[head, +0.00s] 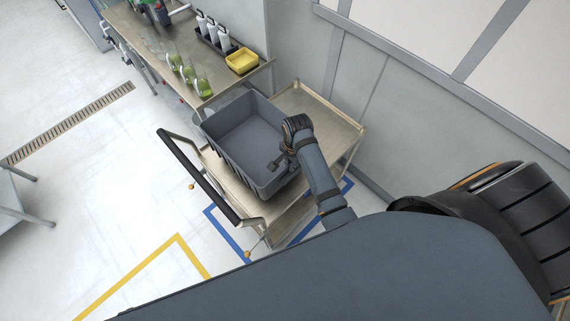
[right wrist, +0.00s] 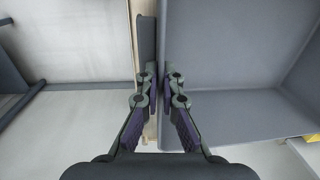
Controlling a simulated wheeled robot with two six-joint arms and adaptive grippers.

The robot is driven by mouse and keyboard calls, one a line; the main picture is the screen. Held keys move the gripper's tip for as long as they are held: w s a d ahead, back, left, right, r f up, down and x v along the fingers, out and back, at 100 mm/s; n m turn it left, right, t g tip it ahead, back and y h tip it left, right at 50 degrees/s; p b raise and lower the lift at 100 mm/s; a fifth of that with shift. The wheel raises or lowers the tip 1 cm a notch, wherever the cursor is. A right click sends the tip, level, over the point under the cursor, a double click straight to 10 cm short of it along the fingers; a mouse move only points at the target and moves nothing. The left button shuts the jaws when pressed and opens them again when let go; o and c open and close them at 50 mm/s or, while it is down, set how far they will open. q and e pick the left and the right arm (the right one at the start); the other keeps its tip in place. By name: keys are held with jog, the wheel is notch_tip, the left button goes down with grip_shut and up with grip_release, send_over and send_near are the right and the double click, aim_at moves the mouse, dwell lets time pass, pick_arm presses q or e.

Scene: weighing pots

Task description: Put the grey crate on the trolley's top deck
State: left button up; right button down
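The grey crate (head: 240,134) is open-topped and empty, and sits over the left and middle part of the trolley's top deck (head: 312,112). I cannot tell whether its base rests flat on the deck or is slightly above it. My right gripper (head: 281,163) is at the crate's right side. In the right wrist view my right gripper (right wrist: 160,78) has its fingers close together on both sides of the wall of the crate (right wrist: 235,50), shut on it. My left gripper is not in view.
A black push handle (head: 198,178) is at the trolley's left end. A steel bench behind holds a yellow tray (head: 242,61), green-bottomed bottles (head: 187,74) and a dark rack of white bottles (head: 212,34). Blue and yellow lines mark the floor. A wall stands close behind on the right.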

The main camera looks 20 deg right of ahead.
jog(key=w+f, duration=0.1)
jog(key=f, duration=0.1)
jog(key=w+f, duration=0.1)
jog(key=f, duration=0.1)
jog(key=w+f, duration=0.1)
jog(key=f, duration=0.2)
jog(key=shift+w+a, duration=0.25)
jog(key=shift+a, duration=0.15)
jog(key=c, duration=1.5)
grip_release()
jog(key=shift+s, duration=0.2)
jog(key=r, duration=1.2)
jog(key=shift+s+d+b, duration=0.15)
jog(key=shift+s+b, duration=0.15)
jog(key=shift+s, duration=0.05)
jog(key=shift+s+d+f, duration=0.1)
